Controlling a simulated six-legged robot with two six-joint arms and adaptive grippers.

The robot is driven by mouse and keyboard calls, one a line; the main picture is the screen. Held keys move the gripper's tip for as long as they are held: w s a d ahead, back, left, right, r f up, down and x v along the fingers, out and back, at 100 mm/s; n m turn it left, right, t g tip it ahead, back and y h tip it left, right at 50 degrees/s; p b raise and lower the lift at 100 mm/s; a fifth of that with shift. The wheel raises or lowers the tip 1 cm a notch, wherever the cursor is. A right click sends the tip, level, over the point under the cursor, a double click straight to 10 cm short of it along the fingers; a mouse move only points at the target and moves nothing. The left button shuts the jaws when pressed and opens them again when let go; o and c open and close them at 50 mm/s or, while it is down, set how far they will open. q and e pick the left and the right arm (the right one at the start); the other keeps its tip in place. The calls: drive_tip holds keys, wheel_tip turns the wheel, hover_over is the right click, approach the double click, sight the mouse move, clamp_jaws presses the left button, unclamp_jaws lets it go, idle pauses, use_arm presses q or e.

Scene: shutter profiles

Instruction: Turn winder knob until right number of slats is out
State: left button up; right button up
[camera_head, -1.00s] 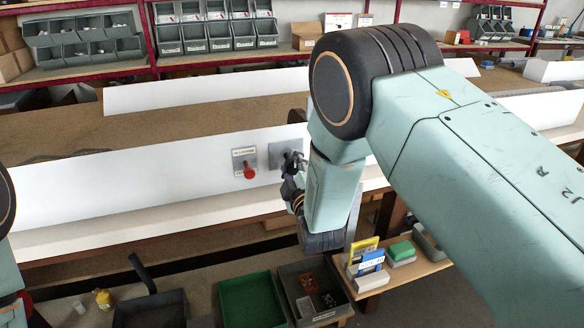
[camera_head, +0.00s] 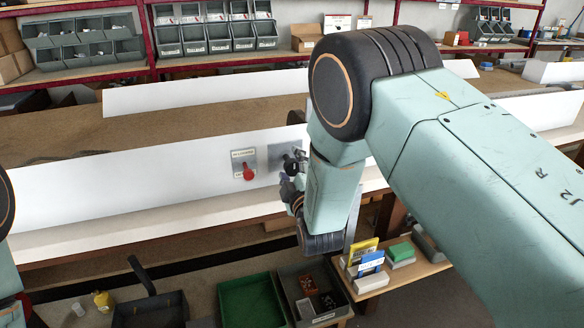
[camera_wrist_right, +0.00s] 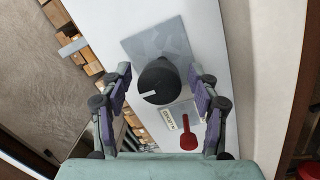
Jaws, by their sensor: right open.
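The black winder knob (camera_wrist_right: 160,81) has a white pointer mark and sits on a grey metal plate (camera_wrist_right: 160,43) fixed to the white upright panel (camera_wrist_right: 125,16). In the head view the knob (camera_head: 291,165) shows just above my right gripper (camera_head: 290,184). In the right wrist view this gripper (camera_wrist_right: 160,97) is open, one finger on each side of the knob with a gap to both. A red lever (camera_wrist_right: 188,139) with a small label plate sits beside the knob; the lever also shows in the head view (camera_head: 249,173). No slats can be made out. My left gripper is out of view.
The white panel runs along the bench (camera_head: 120,218). Below stand a green tray (camera_head: 250,303), grey bins, and a low shelf with boxes (camera_head: 370,262) close under my right forearm. Shelves with grey bins line the back wall.

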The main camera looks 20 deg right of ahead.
drive_tip(key=s, duration=1.2)
drive_tip(key=shift+a, duration=0.4)
drive_tip(key=shift+f, duration=0.1)
drive_tip(key=s+d+f+m+g, duration=0.2)
drive_tip(key=s+f+m+g, duration=0.25)
drive_tip(key=s+f, duration=0.35)
drive_tip(key=s+d+f+m+g, duration=0.1)
drive_tip(key=s+f+m+g, duration=0.4)
drive_tip(key=f, duration=0.5)
drive_tip(key=s+d+f+m+g, duration=0.1)
drive_tip(key=s+f+g, duration=0.3)
drive_tip(key=s, duration=0.7)
drive_tip(key=s+f+m+g+y, duration=0.1)
drive_tip(key=s+f+g, duration=0.3)
drive_tip(key=s, duration=0.8)
drive_tip(key=shift+d+m+g+b, duration=0.35)
drive_tip(key=shift+m+b, duration=0.05)
drive_tip(key=shift+m, duration=0.25)
